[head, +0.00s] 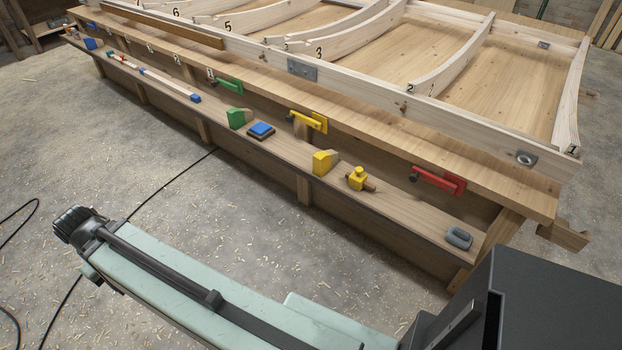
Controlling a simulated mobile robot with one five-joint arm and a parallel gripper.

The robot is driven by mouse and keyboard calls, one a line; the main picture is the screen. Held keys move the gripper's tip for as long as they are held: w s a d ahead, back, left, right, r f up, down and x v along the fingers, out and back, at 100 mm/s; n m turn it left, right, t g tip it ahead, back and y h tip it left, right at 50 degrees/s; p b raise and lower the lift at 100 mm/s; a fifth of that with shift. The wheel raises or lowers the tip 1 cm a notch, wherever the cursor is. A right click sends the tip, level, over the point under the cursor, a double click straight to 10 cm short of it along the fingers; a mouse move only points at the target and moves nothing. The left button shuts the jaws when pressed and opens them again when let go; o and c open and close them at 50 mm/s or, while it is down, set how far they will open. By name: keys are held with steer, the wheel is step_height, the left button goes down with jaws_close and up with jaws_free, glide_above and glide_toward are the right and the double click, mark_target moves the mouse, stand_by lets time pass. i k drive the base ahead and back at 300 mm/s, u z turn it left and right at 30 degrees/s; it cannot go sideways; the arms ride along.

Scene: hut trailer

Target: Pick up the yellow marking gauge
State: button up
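The yellow marking gauge (357,179) rests on the narrow wooden ledge along the side of the workbench, right of the picture's middle. It has a yellow block with a knob on top and a short brown wooden stem showing at its right. My arm crosses the bottom of the view, over the floor. The dark end of my arm, where my gripper (77,224) seems to be, is at the lower left, well away from the gauge. Its fingers cannot be made out.
A yellow wedge block (325,162) stands just left of the gauge. A grey block (459,238) lies further right on the ledge (410,219). A red clamp (438,180) and a yellow clamp (309,121) are on the bench side above. Dark cables lie on the floor.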

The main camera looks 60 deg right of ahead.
mark_target(356, 180)
steer(key=u, duration=0.9)
steer(key=k, duration=1.3)
steer(key=z, duration=0.9)
steer(key=i, duration=1)
steer(key=u, duration=0.05)
